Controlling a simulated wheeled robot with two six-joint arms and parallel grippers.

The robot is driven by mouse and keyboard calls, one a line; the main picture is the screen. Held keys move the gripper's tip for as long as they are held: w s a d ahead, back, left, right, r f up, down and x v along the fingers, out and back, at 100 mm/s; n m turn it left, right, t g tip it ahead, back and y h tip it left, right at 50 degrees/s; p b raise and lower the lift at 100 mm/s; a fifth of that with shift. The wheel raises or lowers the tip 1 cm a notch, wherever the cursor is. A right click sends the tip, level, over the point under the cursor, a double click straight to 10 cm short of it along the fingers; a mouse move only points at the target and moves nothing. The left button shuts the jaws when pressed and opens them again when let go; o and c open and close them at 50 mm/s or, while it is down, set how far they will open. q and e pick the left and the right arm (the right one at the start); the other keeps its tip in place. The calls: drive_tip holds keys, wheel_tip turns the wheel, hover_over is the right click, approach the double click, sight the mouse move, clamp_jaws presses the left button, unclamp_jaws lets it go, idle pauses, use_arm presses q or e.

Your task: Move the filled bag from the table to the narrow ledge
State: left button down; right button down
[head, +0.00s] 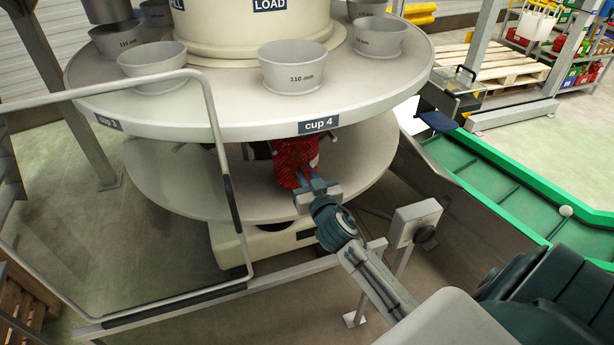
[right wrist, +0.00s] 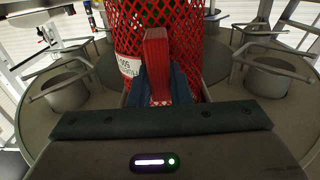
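The filled bag (head: 292,160) is a red net bag under the "cup 4" edge of the round machine, at the lower round table (head: 190,192). Its upper part is hidden by the upper disc. In the right wrist view the red netting of the bag (right wrist: 185,38) fills the top middle, with a white printed label at its left. My right gripper (head: 314,186) reaches it from the front. Its dark blue fingers (right wrist: 165,88) are closed around a red tab of the bag. My left gripper is not in view. I cannot tell which edge is the narrow ledge.
The upper disc (head: 240,110) carries several grey cups and overhangs the bag. A metal rail frame (head: 222,150) stands at left front. A grey switch box (head: 415,222) stands right of my right arm. A green-edged conveyor (head: 485,185) runs along the right.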

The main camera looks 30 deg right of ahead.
drive_tip(key=shift+r, duration=0.2)
idle(0.7)
drive_tip(key=b+v, duration=0.6)
drive_tip(key=v, duration=1.5)
idle(2.2)
drive_tip(key=shift+a, duration=0.1)
idle(0.5)
